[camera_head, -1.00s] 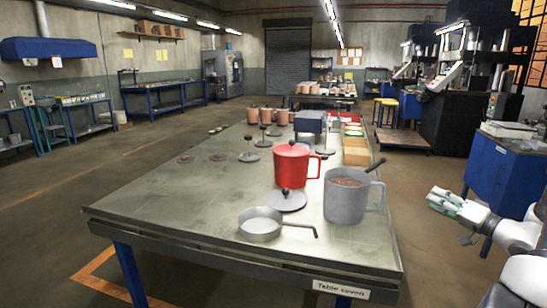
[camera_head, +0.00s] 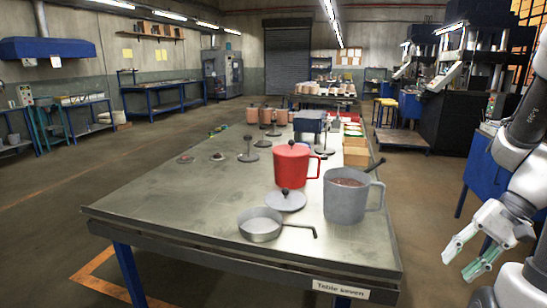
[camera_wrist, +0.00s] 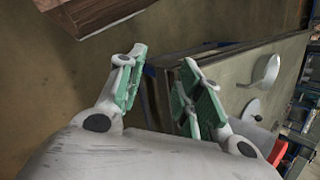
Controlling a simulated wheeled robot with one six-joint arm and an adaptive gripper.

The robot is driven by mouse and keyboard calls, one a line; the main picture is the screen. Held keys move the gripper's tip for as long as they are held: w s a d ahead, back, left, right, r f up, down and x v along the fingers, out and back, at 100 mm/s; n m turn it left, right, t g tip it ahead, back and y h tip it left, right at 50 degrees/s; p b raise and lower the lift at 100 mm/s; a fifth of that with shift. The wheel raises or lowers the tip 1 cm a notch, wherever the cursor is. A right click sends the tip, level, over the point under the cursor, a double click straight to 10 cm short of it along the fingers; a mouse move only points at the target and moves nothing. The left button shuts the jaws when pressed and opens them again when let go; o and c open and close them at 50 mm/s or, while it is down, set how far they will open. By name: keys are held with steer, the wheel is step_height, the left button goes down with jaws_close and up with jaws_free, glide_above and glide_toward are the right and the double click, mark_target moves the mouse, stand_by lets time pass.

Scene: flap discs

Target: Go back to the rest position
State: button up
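My gripper (camera_head: 463,266) hangs at the lower right of the head view, off the right side of the table. Its green-padded fingers point down and to the left. In the wrist view my gripper (camera_wrist: 162,82) has its two fingers apart with nothing between them. It is open and empty, clear of the table and the things on it. Small flat pieces with blue and green (camera_head: 218,130) lie near the table's far left edge, too small to make out; two dark discs (camera_head: 185,160) (camera_head: 218,156) lie nearer.
The metal table (camera_head: 170,210) holds a grey mug (camera_head: 345,203), a red lidded pitcher (camera_head: 291,166), a small pan (camera_head: 260,225) and a loose lid (camera_head: 286,201). Copper-coloured canisters stand farther back. A blue cabinet (camera_head: 483,172) is behind my arm.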

steer(key=s+a+r+n+t+h, duration=0.1)
steer(key=a+r+n+t+h, duration=0.1)
steer(key=r, duration=0.5)
steer(key=s+a+r+n+t+h, duration=0.2)
steer(key=r+n+h, duration=0.2)
steer(key=r, duration=0.3)
steer(key=shift+s+r+n+t, duration=0.3)
steer(key=shift+r+n, duration=0.1)
steer(key=shift+n, duration=0.5)
